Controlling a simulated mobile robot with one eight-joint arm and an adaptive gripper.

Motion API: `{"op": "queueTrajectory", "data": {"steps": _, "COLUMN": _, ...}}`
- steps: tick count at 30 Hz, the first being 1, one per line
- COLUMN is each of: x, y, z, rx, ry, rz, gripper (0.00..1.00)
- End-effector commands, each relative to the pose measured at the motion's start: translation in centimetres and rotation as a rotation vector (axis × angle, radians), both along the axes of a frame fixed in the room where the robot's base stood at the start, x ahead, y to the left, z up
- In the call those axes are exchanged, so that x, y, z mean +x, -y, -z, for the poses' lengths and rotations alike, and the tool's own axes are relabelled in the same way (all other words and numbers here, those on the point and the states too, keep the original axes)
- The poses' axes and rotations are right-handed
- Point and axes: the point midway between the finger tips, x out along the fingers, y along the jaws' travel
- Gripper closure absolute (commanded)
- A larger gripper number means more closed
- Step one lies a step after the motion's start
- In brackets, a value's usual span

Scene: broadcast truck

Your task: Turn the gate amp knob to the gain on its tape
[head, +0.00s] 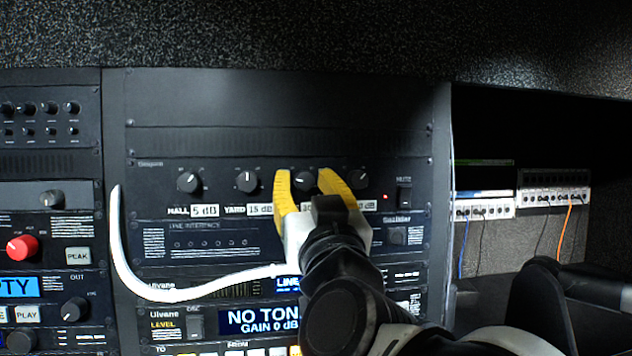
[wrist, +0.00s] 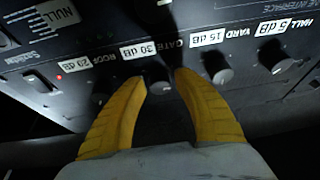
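The gate knob (head: 305,180) is a dark round knob, third from the left in the row on the black amp panel (head: 225,146). In the wrist view, which is upside down, the gate knob (wrist: 160,86) sits between my two yellow fingertips. Its white tape (wrist: 151,49) reads GATE 30 dB. My gripper (head: 304,173) is open, one finger on each side of the knob, with gaps showing in both views. In the wrist view the gripper (wrist: 160,77) holds nothing. The knob's pointer is too small to read surely.
The hall knob (head: 190,181) and yard knob (head: 247,181) are left of the gripper. The roof knob (head: 359,179) is close on the right, then a mute switch (head: 404,196) with a red light. A white cable (head: 150,288) loops below left.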

Motion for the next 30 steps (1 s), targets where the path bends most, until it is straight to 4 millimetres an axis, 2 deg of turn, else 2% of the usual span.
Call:
{"op": "queueTrajectory", "data": {"steps": 1, "x": -0.01, "y": 0.0, "z": -0.01, "rx": 0.0, "ry": 0.0, "rz": 0.0, "gripper": 0.82}}
{"op": "queueTrajectory", "data": {"steps": 3, "x": -0.01, "y": 0.0, "z": -0.01, "rx": 0.0, "ry": 0.0, "rz": 0.0, "gripper": 1.0}}
{"op": "queueTrajectory", "data": {"steps": 17, "x": -0.02, "y": -0.05, "z": 0.0, "rx": 0.041, "ry": -0.011, "rz": 0.0, "gripper": 1.0}}
{"op": "queueTrajectory", "data": {"steps": 23, "x": -0.05, "y": -0.11, "z": 0.01, "rx": 0.148, "ry": -0.038, "rz": 0.0, "gripper": 1.0}}
{"op": "queueTrajectory", "data": {"steps": 30, "x": -0.06, "y": -0.19, "z": -0.01, "rx": 0.353, "ry": -0.092, "rz": -0.002, "gripper": 1.0}}
